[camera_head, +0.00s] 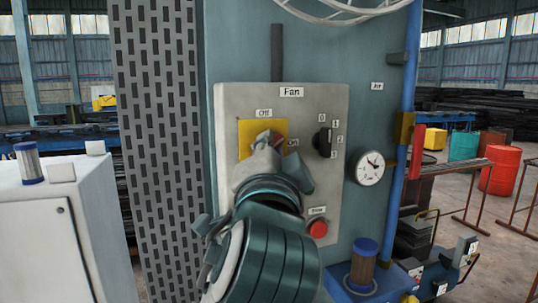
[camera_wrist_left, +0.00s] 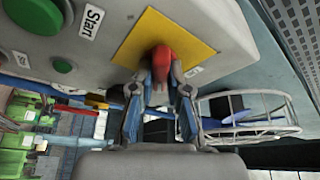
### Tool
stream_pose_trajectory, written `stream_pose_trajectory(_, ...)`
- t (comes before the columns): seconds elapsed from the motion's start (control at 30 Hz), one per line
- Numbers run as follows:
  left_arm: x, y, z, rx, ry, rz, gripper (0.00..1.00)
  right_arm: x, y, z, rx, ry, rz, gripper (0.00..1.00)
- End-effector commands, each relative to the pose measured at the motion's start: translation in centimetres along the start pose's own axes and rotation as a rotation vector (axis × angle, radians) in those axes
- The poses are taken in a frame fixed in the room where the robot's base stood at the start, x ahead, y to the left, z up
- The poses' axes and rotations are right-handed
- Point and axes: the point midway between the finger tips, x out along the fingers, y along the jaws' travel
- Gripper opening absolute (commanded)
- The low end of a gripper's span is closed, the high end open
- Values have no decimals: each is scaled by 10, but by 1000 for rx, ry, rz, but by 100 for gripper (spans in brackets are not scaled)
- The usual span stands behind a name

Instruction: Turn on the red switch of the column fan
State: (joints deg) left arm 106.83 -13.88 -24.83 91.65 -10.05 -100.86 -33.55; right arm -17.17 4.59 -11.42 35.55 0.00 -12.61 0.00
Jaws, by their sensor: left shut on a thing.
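The fan's grey control panel (camera_head: 225,120) carries a "Fan" label at the top. A yellow plate (camera_head: 246,128) on it has an "Off" label above and an "On" label at its right. The red switch sits on this plate, mostly hidden behind my gripper in the head view. In the left wrist view the red switch (camera_wrist_left: 163,60) stands out from the yellow plate (camera_wrist_left: 180,30). My left gripper (camera_head: 264,147) is shut on the switch, with a finger on each side of it in the wrist view (camera_wrist_left: 162,84). The switch's exact angle is hard to tell. My right gripper is not in view.
A black selector knob (camera_head: 322,142) is right of the plate. A red button (camera_head: 317,228) is below, near my wrist. A round gauge (camera_head: 370,167) and a blue pipe (camera_head: 400,90) stand further right. In the wrist view, a green button (camera_wrist_left: 42,14) has a "Start" label.

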Motion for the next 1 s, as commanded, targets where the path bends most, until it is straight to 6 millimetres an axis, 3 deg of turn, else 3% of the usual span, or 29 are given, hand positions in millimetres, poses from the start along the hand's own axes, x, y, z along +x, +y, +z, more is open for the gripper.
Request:
stream_pose_trajectory(0.5, 0, 2, 0, 406, -4, 174, 0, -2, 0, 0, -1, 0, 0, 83)
stream_pose_trajectory(1.0, 1, 5, 1, 562, -4, 242, 0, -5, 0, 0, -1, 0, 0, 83)
